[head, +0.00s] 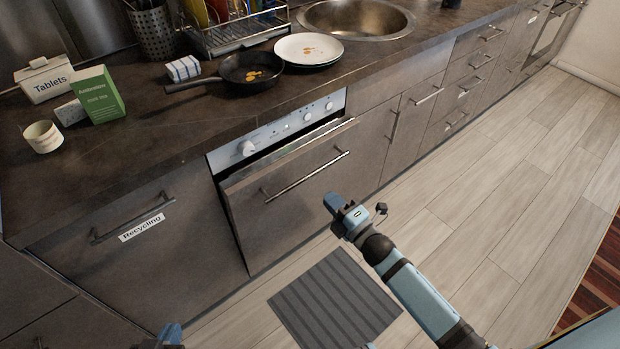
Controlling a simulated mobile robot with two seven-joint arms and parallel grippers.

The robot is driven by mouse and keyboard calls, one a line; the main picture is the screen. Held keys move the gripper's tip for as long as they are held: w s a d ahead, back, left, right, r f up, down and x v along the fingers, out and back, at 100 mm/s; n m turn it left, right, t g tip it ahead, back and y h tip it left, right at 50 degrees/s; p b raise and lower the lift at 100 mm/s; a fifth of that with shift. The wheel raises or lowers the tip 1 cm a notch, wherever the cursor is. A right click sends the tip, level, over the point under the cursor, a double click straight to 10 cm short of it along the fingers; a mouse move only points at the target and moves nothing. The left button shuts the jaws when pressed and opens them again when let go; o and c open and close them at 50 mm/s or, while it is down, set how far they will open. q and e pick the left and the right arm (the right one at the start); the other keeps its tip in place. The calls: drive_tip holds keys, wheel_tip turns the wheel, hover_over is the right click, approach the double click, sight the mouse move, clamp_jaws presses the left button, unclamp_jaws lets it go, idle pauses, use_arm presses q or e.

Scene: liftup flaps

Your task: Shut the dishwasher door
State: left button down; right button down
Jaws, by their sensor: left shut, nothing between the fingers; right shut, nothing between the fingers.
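The dishwasher door (290,196) is a grey-brown front with a long bar handle (306,177), below a silver control panel with a knob. The door is almost upright, but its top edge leans out a little, with a dark gap under the panel. My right gripper (335,205) is shut and empty, in front of the door's lower right side and apart from the handle. My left gripper (171,334) shows only in part at the bottom edge, low before the cabinets on the left; it is shut and holds nothing visible.
A Recycling drawer (140,240) is left of the dishwasher, and more cabinets run to the right. The counter holds a black pan (250,72), white plates (308,49) and boxes. A grey striped mat (335,302) lies on the floor.

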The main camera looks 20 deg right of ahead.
sight(294, 161)
drive_tip(key=b+x, duration=0.1)
drive_tip(key=x, duration=1.1)
drive_tip(key=shift+a+b, duration=0.1)
drive_tip(key=shift+b, duration=0.3)
drive_tip(key=shift+w+a, duration=0.15)
drive_tip(key=shift+w, duration=0.4)
use_arm(q)
drive_tip(key=shift+d+r, duration=0.1)
drive_tip(key=shift+d, duration=0.05)
use_arm(e)
drive_tip(key=shift+r, duration=0.1)
